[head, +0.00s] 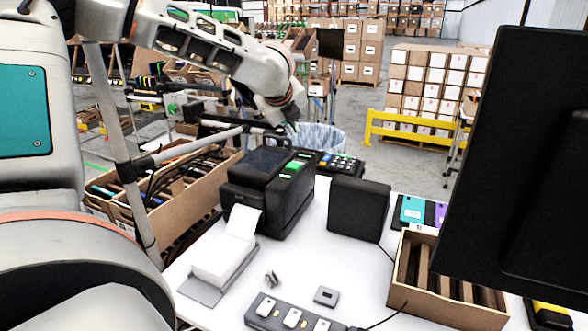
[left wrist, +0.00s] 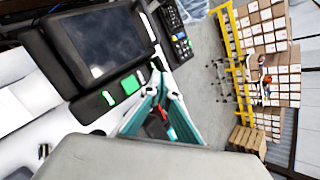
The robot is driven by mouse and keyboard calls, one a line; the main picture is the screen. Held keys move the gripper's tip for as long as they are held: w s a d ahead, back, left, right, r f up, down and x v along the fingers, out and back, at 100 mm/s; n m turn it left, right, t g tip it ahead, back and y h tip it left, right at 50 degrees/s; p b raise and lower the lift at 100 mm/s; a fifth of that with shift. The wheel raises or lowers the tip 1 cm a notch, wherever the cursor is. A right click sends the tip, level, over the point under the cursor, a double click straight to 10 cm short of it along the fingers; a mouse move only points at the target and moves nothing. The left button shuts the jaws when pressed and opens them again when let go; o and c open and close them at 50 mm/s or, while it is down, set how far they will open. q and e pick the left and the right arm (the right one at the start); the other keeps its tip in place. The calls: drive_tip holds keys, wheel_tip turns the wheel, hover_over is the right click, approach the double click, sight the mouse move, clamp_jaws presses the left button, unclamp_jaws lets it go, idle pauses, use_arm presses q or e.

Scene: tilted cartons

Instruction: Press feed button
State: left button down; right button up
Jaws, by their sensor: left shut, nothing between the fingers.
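A black label printer (head: 268,190) with a dark top window stands on the white table. Its right-hand top strip carries green buttons (head: 296,164); in the left wrist view a larger green button (left wrist: 130,84) and a smaller one (left wrist: 107,98) show beside the printer's dark window (left wrist: 105,42). I cannot read which one is the feed button. My left gripper (head: 291,128) is shut and empty, beyond and above the button strip in the head view. In the left wrist view its teal fingers (left wrist: 160,92) appear to the right of the green buttons, seemingly apart from them. My right gripper is not in view.
A white label stack (head: 222,262) lies before the printer. A black box (head: 358,208) and a keypad device (head: 340,163) stand close by. A dark monitor (head: 520,170) blocks the right side. A cardboard tray (head: 450,308) sits at the front right.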

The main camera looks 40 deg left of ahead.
use_arm(q)
drive_tip(key=b, duration=0.3)
hover_over(292, 166)
wheel_tip(292, 166, down, 5)
drive_tip(key=shift+w+r, duration=0.1)
drive_tip(key=shift+r, duration=0.1)
drive_tip(key=shift+f+b, duration=0.5)
drive_tip(key=shift+f, duration=0.3)
drive_tip(key=shift+f+b, duration=0.3)
drive_tip(key=shift+f, duration=0.4)
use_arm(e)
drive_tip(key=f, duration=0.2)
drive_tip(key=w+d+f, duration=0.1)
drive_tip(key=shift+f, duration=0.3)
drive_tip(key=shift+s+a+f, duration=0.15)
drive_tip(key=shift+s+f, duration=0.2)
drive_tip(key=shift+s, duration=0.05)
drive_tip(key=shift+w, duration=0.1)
use_arm(q)
drive_tip(key=shift+f, duration=0.45)
